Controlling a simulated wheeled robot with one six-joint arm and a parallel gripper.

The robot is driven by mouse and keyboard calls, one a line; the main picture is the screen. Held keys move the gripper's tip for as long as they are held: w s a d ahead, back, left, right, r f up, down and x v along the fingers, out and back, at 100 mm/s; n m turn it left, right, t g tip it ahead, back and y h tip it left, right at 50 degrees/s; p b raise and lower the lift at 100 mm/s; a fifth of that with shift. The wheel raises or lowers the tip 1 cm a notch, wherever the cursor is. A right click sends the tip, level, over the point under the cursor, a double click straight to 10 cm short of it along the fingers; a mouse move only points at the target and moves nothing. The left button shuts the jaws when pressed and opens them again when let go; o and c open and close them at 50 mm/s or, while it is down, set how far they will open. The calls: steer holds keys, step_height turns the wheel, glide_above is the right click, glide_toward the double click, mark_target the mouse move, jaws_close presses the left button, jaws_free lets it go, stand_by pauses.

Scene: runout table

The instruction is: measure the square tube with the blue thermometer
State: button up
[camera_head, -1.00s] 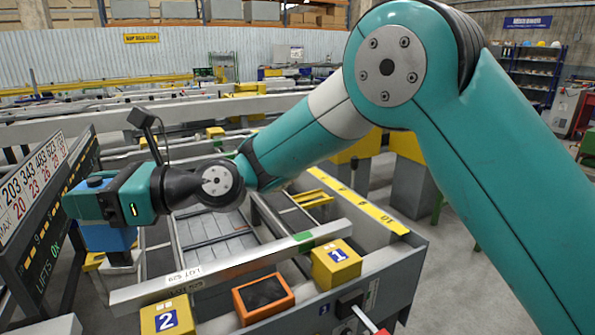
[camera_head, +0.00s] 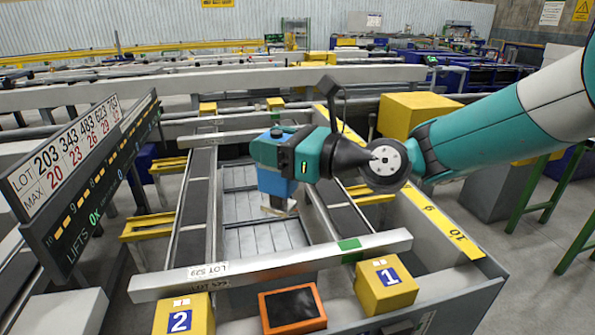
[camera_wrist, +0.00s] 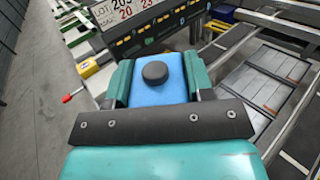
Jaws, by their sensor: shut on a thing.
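The square tube (camera_head: 300,260) is a long grey bar with a "LOT 529" label near its left end and a green patch toward its right end. It lies across the front of the runout table. My gripper (camera_head: 278,168) is shut on the blue thermometer (camera_head: 275,186), a blue block with a pale foot at its lower end. In the wrist view the thermometer (camera_wrist: 158,90) sits between teal jaws, with a black round knob on top. In the head view it appears above the table's slatted middle, behind the tube and apart from it.
Yellow blocks marked 2 (camera_head: 183,316) and 1 (camera_head: 386,286) stand in front of the tube, with an orange-framed dark-screened box (camera_head: 291,326) between them. A lot board (camera_head: 75,165) stands at left. Another bar (camera_head: 235,137) crosses the rails behind.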

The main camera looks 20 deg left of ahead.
steer(key=m+t, duration=0.1)
steer(key=t, duration=0.1)
glide_above(276, 210)
steer(key=w, duration=0.2)
steer(key=f, duration=0.6)
steer(key=shift+w+a+b, duration=0.2)
steer(key=shift+a+b, duration=0.1)
steer(key=shift+a, duration=0.1)
step_height(276, 210, down, 6)
steer(key=b, duration=0.6)
steer(key=shift+s+f+h, duration=0.1)
steer(key=shift+f+h, duration=0.2)
steer(key=shift+f, duration=0.4)
stand_by(1.3)
steer(key=shift+r, duration=0.1)
step_height(276, 210, up, 7)
steer(key=p, duration=0.8)
steer(key=shift+r, duration=0.15)
